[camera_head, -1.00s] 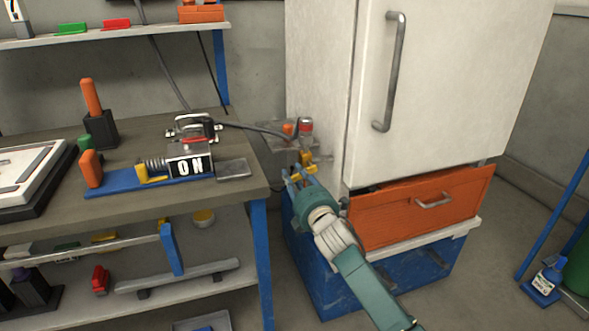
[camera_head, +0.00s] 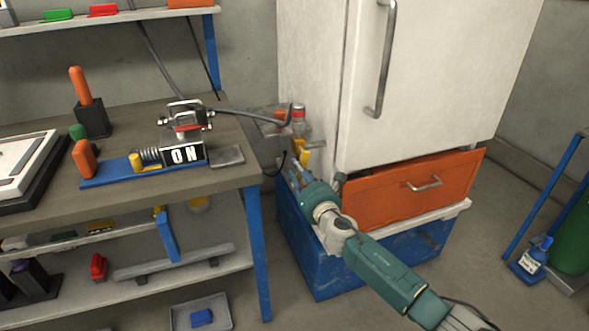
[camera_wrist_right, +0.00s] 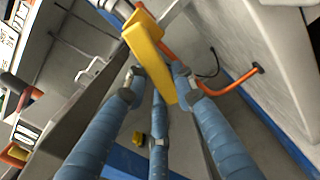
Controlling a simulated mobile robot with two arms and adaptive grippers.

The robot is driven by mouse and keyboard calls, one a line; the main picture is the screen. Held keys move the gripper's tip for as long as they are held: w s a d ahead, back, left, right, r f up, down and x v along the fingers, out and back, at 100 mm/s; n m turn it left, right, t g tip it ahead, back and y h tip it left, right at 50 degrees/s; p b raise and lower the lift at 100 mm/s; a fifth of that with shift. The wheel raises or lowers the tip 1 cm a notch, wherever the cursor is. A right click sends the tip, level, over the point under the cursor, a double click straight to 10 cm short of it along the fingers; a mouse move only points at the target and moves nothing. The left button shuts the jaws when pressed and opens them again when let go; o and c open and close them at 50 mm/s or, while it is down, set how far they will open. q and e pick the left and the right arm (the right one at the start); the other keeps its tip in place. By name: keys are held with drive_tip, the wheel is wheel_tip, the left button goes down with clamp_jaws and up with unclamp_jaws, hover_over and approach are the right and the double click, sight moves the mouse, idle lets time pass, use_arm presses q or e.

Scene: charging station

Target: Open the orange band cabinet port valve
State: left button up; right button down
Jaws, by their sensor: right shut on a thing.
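The valve's yellow handle (camera_head: 303,153) is at the left side of the white cabinet (camera_head: 420,60), beside the workbench. It stands roughly upright in the head view. In the right wrist view the yellow handle (camera_wrist_right: 147,55) runs down between the fingers. My right gripper (camera_head: 299,172) reaches it from the front; its blue fingers (camera_wrist_right: 157,80) are shut on the handle. Behind it are metal port fittings, one with an orange part (camera_head: 281,115) and one with a red band (camera_head: 299,114). The valve body is partly hidden. My left gripper is not in view.
The workbench (camera_head: 235,178) is close on the left, with an ON block (camera_head: 187,155). A grey cable (camera_head: 245,112) runs toward the ports. An orange tube (camera_wrist_right: 235,83) passes near the fingers.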

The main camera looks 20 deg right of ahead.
drive_tip(key=shift+d+f+n, duration=0.2)
drive_tip(key=shift+d+n, duration=0.35)
drive_tip(key=shift+n, duration=0.55)
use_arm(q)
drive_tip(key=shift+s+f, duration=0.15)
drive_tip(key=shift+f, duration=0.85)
use_arm(e)
drive_tip(key=shift+d+n, duration=0.25)
drive_tip(key=shift+n, duration=0.35)
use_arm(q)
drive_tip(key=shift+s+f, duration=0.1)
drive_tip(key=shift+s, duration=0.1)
use_arm(e)
drive_tip(key=shift+d, duration=0.1)
drive_tip(key=c, duration=1.4)
unclamp_jaws()
drive_tip(key=s, duration=1.2)
drive_tip(key=shift+d, duration=0.2)
drive_tip(key=shift+f, duration=0.1)
